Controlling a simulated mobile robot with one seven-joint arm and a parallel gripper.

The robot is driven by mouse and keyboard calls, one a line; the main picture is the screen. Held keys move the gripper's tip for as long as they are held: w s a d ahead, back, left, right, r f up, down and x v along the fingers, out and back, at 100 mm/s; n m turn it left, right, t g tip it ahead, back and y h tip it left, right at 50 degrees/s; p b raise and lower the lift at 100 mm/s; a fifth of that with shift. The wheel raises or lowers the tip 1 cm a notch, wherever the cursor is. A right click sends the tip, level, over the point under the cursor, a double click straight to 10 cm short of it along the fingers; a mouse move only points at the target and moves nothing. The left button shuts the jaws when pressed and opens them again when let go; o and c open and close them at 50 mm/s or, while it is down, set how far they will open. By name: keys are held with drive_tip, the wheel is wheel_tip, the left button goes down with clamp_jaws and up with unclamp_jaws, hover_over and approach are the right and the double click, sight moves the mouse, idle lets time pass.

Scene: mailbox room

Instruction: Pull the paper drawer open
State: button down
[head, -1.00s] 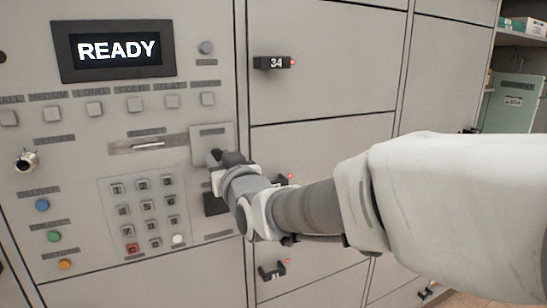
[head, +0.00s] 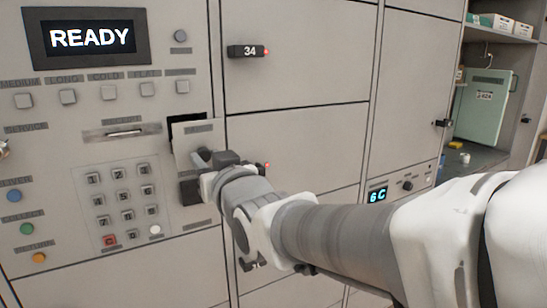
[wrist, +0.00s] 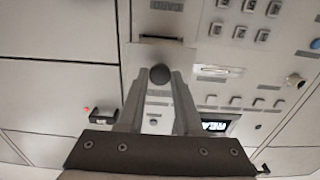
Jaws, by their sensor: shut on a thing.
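The paper drawer (head: 197,138) is a small grey front panel on the control panel, right of the card slot. It stands out from the wall, with a dark opening showing behind its top edge. My gripper (head: 204,159) is shut on the drawer's dark round knob (wrist: 160,74). In the wrist view the knob sits between the two fingertips (wrist: 158,80). In the head view the gripper covers the knob and part of the drawer front. How deep the drawer is out cannot be told exactly.
A dark recess (head: 190,192) lies just below the drawer. A keypad (head: 123,203), a row of buttons (head: 109,92) and a READY screen (head: 91,38) are to the left. Locker door 34 (head: 290,60) and other shut doors are to the right. Shelves stand at the far right.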

drive_tip(key=c, duration=0.6)
unclamp_jaws()
drive_tip(key=shift+s, duration=0.1)
drive_tip(key=shift+b+v, duration=0.55)
drive_tip(key=shift+v, duration=8.1)
drive_tip(key=shift+d, duration=0.1)
